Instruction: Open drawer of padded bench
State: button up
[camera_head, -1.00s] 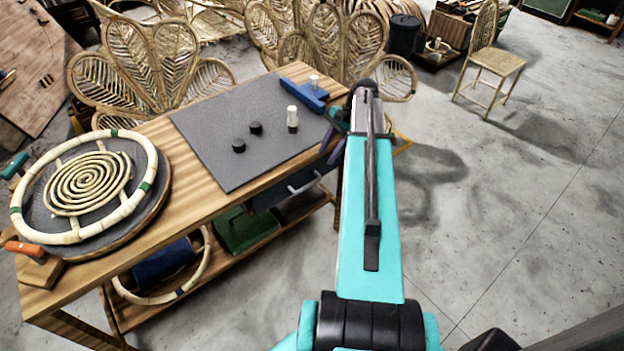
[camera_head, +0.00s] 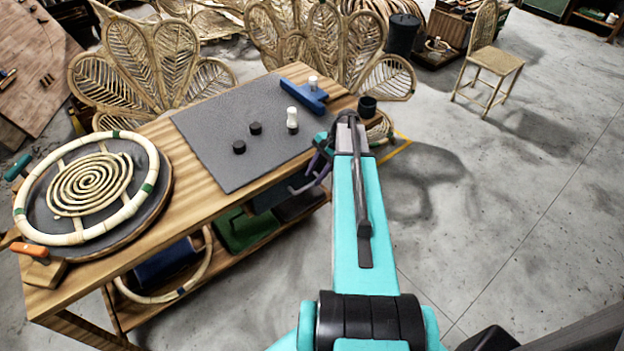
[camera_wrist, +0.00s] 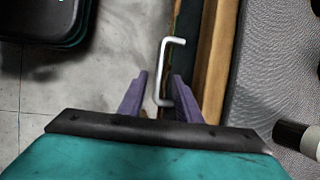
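The padded bench (camera_head: 190,170) has a wooden top with a grey pad, and its drawer (camera_head: 268,196) is below the front edge, looking closed. The silver bar handle (camera_wrist: 164,75) stands out from the drawer side in the wrist view. My gripper (camera_wrist: 160,77) has two purple fingers spread apart, with the lower part of the handle between them. I cannot tell whether either finger touches it. In the head view my gripper (camera_head: 313,172) is beside the bench's right front edge, partly hidden by my arm.
On the bench top are a round rattan spiral frame (camera_head: 150,210), two black pucks, a white-topped peg (camera_head: 292,116) and a blue tool (camera_head: 304,95). A black cup (camera_head: 367,107) stands at the right corner. The floor (camera_head: 490,220) to the right is clear.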

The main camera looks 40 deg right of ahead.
aim_at(309, 184)
jog(key=shift+x, duration=1.65)
jog(key=shift+c, duration=0.4)
grip_shut()
